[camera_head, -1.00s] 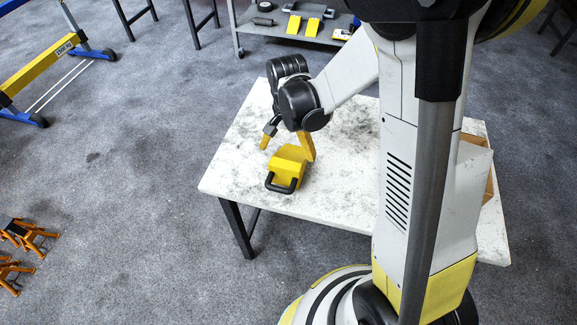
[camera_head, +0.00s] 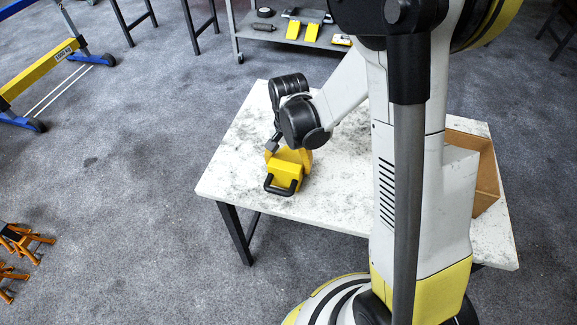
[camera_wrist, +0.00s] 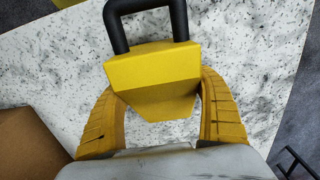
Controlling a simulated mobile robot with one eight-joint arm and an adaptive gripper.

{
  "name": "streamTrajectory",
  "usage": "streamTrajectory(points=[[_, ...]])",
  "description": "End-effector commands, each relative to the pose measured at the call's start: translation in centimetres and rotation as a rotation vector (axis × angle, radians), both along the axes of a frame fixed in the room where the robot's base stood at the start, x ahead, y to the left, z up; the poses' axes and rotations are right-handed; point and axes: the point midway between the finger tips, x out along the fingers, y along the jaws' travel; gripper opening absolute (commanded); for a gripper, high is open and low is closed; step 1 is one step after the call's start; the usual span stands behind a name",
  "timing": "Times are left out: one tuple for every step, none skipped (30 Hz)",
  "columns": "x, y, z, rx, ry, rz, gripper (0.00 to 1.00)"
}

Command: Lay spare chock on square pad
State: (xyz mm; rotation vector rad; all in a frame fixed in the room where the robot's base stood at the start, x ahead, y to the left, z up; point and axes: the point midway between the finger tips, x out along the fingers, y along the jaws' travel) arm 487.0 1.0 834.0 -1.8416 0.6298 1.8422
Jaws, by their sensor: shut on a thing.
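The spare chock (camera_head: 284,175) is a yellow block with a black loop handle on the white speckled table (camera_head: 225,175). It also shows in the wrist view (camera_wrist: 155,72), with its handle toward the top of the picture. My gripper (camera_wrist: 158,98) has its two yellow fingers closed around the chock's sides. In the head view my gripper (camera_head: 287,155) is over the far part of the chock and partly hidden behind it. I cannot tell whether the chock touches the table. No square pad can be made out in these frames.
A brown open box (camera_head: 487,165) stands on the table's right side, partly behind my arm. A grey trolley (camera_head: 285,38) with yellow wedges (camera_head: 302,31) is beyond the table. Orange stands (camera_head: 20,240) are on the floor at left. Bare tabletop surrounds the chock.

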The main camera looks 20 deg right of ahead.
Motion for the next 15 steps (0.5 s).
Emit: streamTrajectory(points=[[0.0,0.0,0.0,0.000,0.000,0.000,0.38],[0.0,0.0,0.0,0.000,0.000,0.000,0.38],[0.0,0.0,0.1,0.000,0.000,0.000,0.38],[0.0,0.0,0.2,0.000,0.000,0.000,0.38],[0.0,0.0,0.3,0.000,0.000,0.000,0.38],[0.0,0.0,0.5,0.000,0.000,0.000,0.38],[0.0,0.0,0.7,0.000,0.000,0.000,0.38],[0.0,0.0,1.0,0.000,0.000,0.000,0.38],[0.0,0.0,1.4,0.000,0.000,0.000,0.38],[0.0,0.0,1.8,0.000,0.000,0.000,0.38],[0.0,0.0,2.2,0.000,0.000,0.000,0.38],[0.0,0.0,2.7,0.000,0.000,0.000,0.38],[0.0,0.0,3.2,0.000,0.000,0.000,0.38],[0.0,0.0,3.6,0.000,0.000,0.000,0.38],[0.0,0.0,4.3,0.000,0.000,0.000,0.38]])
